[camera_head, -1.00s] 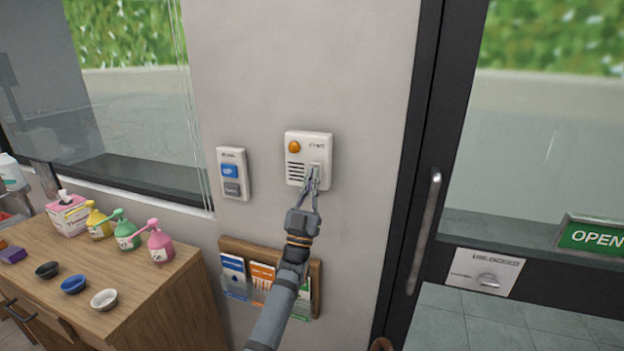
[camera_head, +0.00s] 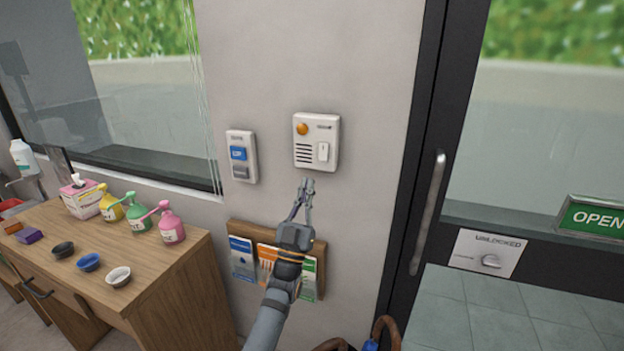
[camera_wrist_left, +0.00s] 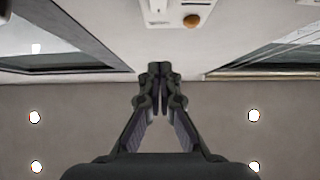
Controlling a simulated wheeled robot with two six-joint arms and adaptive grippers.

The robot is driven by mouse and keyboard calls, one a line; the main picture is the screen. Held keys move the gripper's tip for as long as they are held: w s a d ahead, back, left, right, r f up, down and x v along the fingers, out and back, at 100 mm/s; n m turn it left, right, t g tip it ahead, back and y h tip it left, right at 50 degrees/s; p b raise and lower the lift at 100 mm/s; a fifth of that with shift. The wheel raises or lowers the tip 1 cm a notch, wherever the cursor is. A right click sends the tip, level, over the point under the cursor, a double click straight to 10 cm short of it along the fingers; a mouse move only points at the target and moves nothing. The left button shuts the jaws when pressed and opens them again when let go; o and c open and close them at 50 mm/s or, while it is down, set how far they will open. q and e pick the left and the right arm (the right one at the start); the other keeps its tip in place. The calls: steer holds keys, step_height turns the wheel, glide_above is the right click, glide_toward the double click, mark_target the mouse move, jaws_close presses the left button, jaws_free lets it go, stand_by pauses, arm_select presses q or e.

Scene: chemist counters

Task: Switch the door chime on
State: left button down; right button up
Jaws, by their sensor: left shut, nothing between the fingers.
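The door chime (camera_head: 316,142) is a white box on the grey wall, with an orange lamp at its upper left, speaker slots and a white rocker switch (camera_head: 323,152) at its lower right. The lamp looks orange; I cannot tell whether it is lit. My left gripper (camera_head: 306,184) is shut and empty, just below the chime and apart from it. In the left wrist view the closed fingertips (camera_wrist_left: 160,70) show below the chime (camera_wrist_left: 165,12), which is cut off by the top edge. My right gripper is not in view.
A second wall panel (camera_head: 240,156) with blue and grey buttons is left of the chime. A leaflet rack (camera_head: 236,228) hangs below. A wooden counter (camera_head: 185,285) with pump bottles and small bowls stands left. A glass door with a handle (camera_head: 428,212) is at right.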

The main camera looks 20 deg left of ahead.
arm_select(q)
step_height(320, 180, down, 24)
steer(key=r+g, duration=0.1)
steer(key=g, duration=0.5)
steer(key=s+a+f+g, duration=0.1)
steer(key=s+f+g, duration=0.2)
steer(key=f, duration=0.6)
steer(key=s+a+f+g+y, duration=0.1)
steer(key=s+f+g, duration=0.15)
steer(key=f, duration=0.75)
steer(key=s+a+f+g, duration=0.1)
steer(key=s+f+g, duration=0.2)
steer(key=f, duration=0.6)
steer(key=s+a+f+g, duration=0.2)
steer(key=s+f+g, duration=0.3)
steer(key=s+f, duration=1.1)
steer(key=s+a+f+g, duration=0.1)
steer(key=s+f+g, duration=0.2)
steer(key=s, duration=1.1)
steer(key=s+a+f+g, duration=0.1)
steer(key=s+f+g, duration=0.3)
steer(key=s+f, duration=0.4)
steer(key=s, duration=0.6)
steer(key=shift+s+a+y, duration=0.2)
steer(key=shift+a+y, duration=0.1)
steer(key=shift+y, duration=0.1)
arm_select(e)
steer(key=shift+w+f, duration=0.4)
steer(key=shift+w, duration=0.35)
